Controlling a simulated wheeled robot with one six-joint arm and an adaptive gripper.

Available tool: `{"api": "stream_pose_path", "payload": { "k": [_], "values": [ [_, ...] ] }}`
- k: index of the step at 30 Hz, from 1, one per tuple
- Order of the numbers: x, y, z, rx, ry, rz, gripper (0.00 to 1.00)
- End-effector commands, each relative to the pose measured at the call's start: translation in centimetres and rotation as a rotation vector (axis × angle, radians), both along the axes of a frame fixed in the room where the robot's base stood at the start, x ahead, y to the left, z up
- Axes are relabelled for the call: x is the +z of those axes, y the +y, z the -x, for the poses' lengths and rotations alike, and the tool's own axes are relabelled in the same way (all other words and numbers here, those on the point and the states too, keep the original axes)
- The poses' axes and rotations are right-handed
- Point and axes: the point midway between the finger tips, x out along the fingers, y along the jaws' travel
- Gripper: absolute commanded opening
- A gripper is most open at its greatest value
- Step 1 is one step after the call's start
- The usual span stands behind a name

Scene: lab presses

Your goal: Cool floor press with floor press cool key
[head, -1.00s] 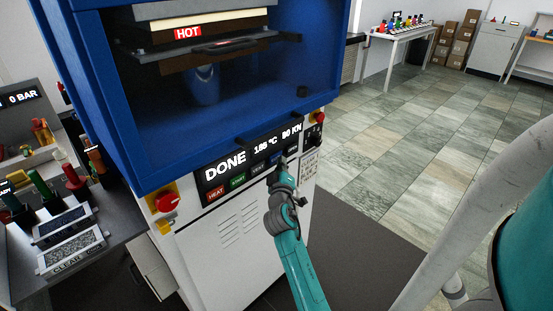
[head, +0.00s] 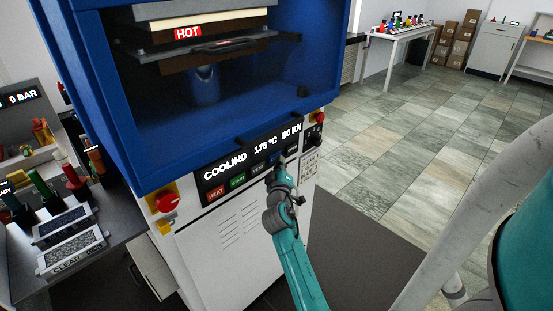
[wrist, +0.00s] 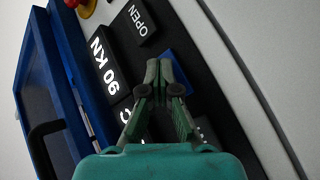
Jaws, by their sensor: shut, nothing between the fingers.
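The floor press (head: 150,150) has a blue upper frame over a white cabinet. Its display (head: 225,172) reads COOLING, about 175 °C and 90 KN. The blue cool key shows in the wrist view (wrist: 181,68), partly covered by the fingers; its label is hidden. My gripper (head: 277,163) is shut and empty at the key row. In the wrist view its fingertips (wrist: 158,64) overlap the blue key's edge; I cannot tell whether they touch it. The red HEAT key (head: 216,193) and green START key (head: 237,180) lie to the left.
The OPEN key (wrist: 142,22) is beside the blue key. A red knob (head: 167,202) sits at the panel's left end. A HOT label (head: 187,33) marks the plates inside. A side bench (head: 110,225) stands left. Tiled floor (head: 400,150) is clear at right.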

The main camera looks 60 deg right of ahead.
Motion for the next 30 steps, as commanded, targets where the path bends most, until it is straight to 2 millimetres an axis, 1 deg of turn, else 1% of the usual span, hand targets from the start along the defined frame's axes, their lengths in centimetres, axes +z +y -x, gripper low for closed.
{"api": "stream_pose_path", "payload": {
  "k": [12, 23, 30],
  "values": [
    [0.0, 0.4, 1.5, 0.001, -0.001, 0.000, 0.00],
    [0.0, 0.4, 1.7, 0.000, 0.000, 0.000, 0.00],
    [0.0, 0.8, 3.5, -0.001, -0.001, -0.001, 0.00]
  ]
}}
